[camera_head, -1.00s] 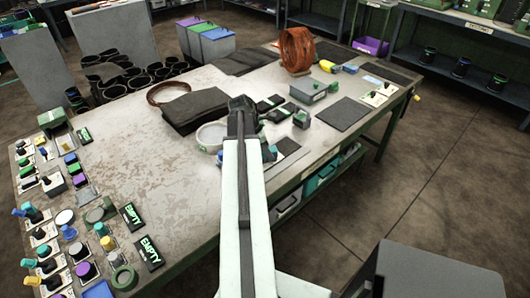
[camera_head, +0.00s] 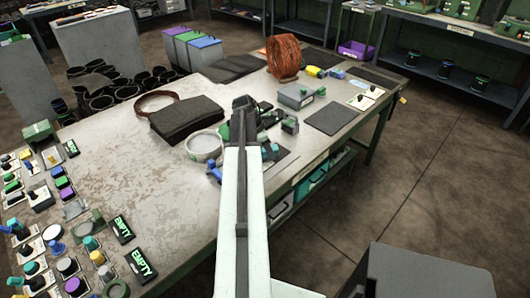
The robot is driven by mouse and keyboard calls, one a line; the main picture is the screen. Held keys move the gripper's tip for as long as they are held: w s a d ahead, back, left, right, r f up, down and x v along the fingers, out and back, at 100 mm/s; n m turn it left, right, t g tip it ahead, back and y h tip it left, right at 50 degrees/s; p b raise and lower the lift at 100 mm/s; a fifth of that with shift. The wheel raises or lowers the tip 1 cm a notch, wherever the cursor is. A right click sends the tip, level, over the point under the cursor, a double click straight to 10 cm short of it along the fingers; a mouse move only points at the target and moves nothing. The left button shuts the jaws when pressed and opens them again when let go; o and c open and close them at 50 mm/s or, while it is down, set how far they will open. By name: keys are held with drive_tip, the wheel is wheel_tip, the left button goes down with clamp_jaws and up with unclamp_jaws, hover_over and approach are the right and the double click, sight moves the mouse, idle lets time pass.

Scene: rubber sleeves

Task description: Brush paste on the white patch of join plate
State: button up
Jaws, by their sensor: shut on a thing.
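My gripper (camera_head: 243,104) reaches out over the middle of the worktable (camera_head: 150,195), seen from behind along my pale arm. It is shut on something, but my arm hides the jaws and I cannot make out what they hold. A round pale dish or tin (camera_head: 204,146) stands just left of my gripper. A blue piece (camera_head: 215,174) shows beside my arm below the dish; I cannot tell what it is. I cannot pick out the join plate or its white patch; my arm covers part of the table there.
A dark folded sheet (camera_head: 186,117) and a brown ring (camera_head: 156,102) lie left of my gripper. An orange coil (camera_head: 283,58) stands at the back. A grey box (camera_head: 296,96) and a dark mat (camera_head: 331,117) lie to the right. Several knobbed pieces crowd the table's left end.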

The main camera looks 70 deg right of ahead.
sight(263, 152)
drive_tip(key=shift+f, duration=0.15)
drive_tip(key=shift+w+a+r, duration=0.1)
drive_tip(key=shift+w+a, duration=0.25)
drive_tip(key=shift+a, duration=0.45)
drive_tip(key=shift+w+a+r, duration=0.1)
drive_tip(key=shift+w+a, duration=0.25)
drive_tip(key=shift+a, duration=0.45)
drive_tip(key=shift+w+a+f, duration=0.1)
drive_tip(key=shift+w+a, duration=0.65)
drive_tip(key=shift+a, duration=0.75)
drive_tip(key=shift+w+a+r, duration=0.1)
drive_tip(key=shift+w+a, duration=0.6)
drive_tip(key=shift+a, duration=0.8)
drive_tip(key=shift+w+a+f, duration=0.1)
drive_tip(key=shift+w+a, duration=0.65)
drive_tip(key=shift+a, duration=0.75)
drive_tip(key=shift+w+d, duration=0.4)
drive_tip(key=shift+w, duration=0.35)
drive_tip(key=shift+s+d, duration=0.95)
drive_tip(key=shift+d, duration=1.05)
drive_tip(key=shift+s+d, duration=1)
drive_tip(key=shift+d, duration=0.95)
drive_tip(key=shift+s+d, duration=0.95)
drive_tip(key=shift+d, duration=1.05)
drive_tip(key=shift+s, duration=0.1)
drive_tip(key=shift+d, duration=0.1)
